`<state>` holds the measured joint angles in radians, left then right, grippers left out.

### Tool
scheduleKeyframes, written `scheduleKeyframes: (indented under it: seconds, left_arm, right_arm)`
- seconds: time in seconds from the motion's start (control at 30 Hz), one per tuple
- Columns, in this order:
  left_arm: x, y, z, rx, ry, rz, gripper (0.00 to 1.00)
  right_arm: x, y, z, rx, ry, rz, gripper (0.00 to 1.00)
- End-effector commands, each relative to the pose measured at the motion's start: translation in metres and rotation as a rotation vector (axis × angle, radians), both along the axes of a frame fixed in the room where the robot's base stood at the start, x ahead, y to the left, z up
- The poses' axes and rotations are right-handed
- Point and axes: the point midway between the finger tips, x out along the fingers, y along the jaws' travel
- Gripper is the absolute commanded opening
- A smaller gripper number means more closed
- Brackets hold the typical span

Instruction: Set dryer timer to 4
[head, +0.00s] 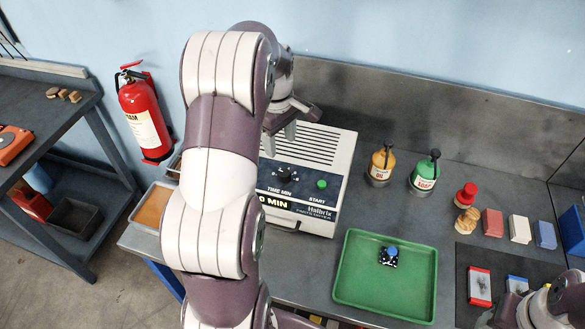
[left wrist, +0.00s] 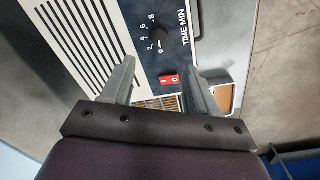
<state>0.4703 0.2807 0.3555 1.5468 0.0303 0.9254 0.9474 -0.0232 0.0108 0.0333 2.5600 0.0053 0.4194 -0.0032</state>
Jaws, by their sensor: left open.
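The dryer (head: 335,165) is a cream box with a slatted top and a dark front panel, on the bench behind my left arm. Its black timer knob (head: 286,174) shows beside the "TIME MIN" label. The knob also shows in the left wrist view (left wrist: 159,35), with marks from 0 to 8; its pointer direction is not clear. My right gripper (head: 500,312) is partly in view.
A green START button (head: 322,184) sits right of the knob. A green tray (head: 350,285) holds a small blue-and-black part. Oil (head: 381,165) and soap (head: 424,174) bottles stand behind it. An orange-bottomed tray (head: 152,207) lies left of the dryer.

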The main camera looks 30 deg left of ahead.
Motion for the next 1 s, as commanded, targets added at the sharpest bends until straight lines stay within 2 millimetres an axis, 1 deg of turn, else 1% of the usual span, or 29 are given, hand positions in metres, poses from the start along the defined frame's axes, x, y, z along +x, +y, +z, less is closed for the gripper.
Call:
scheduleKeyframes:
  seconds: [0.03,0.1,0.3,0.4,0.5,0.6,0.8,0.83,0.87,0.9,1.0]
  left_arm:
    - [0.0,-0.001,-0.012,-0.003,0.003,-0.001,0.59]
    - [0.0,-0.001,-0.025,-0.003,0.005,-0.003,0.59]
    - [0.003,-0.002,-0.075,-0.002,0.004,-0.005,0.59]
    - [0.003,-0.002,-0.094,-0.001,0.003,-0.005,0.59]
    - [0.005,-0.002,-0.106,-0.001,0.0,-0.005,0.59]
    - [0.005,-0.001,-0.111,0.001,-0.002,-0.005,0.59]
    - [0.005,-0.002,-0.112,0.001,-0.002,-0.005,0.59]
    - [0.005,-0.002,-0.112,0.001,-0.002,-0.005,0.56]
    - [0.005,-0.002,-0.112,0.001,-0.002,-0.005,0.46]
    - [0.005,-0.002,-0.112,0.001,-0.002,-0.005,0.33]
    - [0.005,-0.002,-0.112,0.001,-0.002,-0.005,0.03]
  right_arm:
    - [0.0,0.0,-0.002,0.0,0.0,0.0,0.51]
    - [0.0,0.0,0.009,0.0,0.0,0.0,0.51]
    - [0.0,0.0,0.025,0.0,0.0,0.0,0.51]
    - [0.0,0.0,0.03,0.0,0.0,0.0,0.51]
    - [0.0,0.0,0.032,0.0,0.0,0.0,0.51]
    - [0.0,0.0,0.032,0.0,0.0,0.0,0.51]
    - [0.0,0.0,0.032,0.0,0.0,0.0,0.51]
    - [0.0,0.0,0.032,0.0,0.0,0.0,0.51]
    - [0.0,0.0,0.032,0.0,0.0,0.0,0.51]
    - [0.0,0.0,0.032,0.0,0.0,0.0,0.51]
    - [0.0,0.0,0.032,0.0,0.0,0.0,0.51]
